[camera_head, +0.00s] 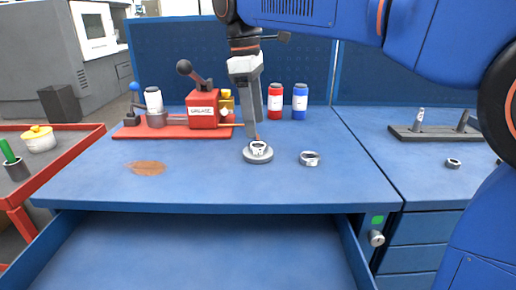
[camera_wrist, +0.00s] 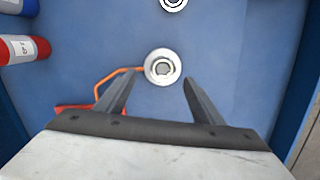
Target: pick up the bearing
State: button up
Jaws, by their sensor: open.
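A small silvery ring, which looks like a bearing (camera_head: 258,147), sits on a low round grey base (camera_head: 258,157) on the blue workbench. The ring and base also show in the wrist view (camera_wrist: 163,67), just beyond and between my fingertips. My gripper (camera_head: 257,136) points down above this ring, fingers apart and empty. In the wrist view my gripper (camera_wrist: 161,78) has a finger on either side, with the ring ahead. A second loose metal ring (camera_head: 310,158) lies to the right on the bench; it shows at the top edge of the wrist view (camera_wrist: 174,3).
A red grease press (camera_head: 203,110) on a red plate stands at the back left. Red (camera_head: 275,102) and blue (camera_head: 300,102) bottles stand behind my gripper. An open drawer (camera_head: 190,250) juts out in front. A third ring (camera_head: 453,163) lies on the right bench.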

jog(key=shift+s+d+f, duration=0.1)
jog(key=shift+s+f, duration=0.05)
jog(key=shift+f, duration=0.75)
jog(key=shift+s+d+f, duration=0.1)
jog(key=shift+f, duration=0.85)
jog(key=shift+s+d+f, duration=0.1)
jog(key=shift+s+f, duration=0.05)
jog(key=shift+f, duration=0.75)
jog(key=c, duration=1.3)
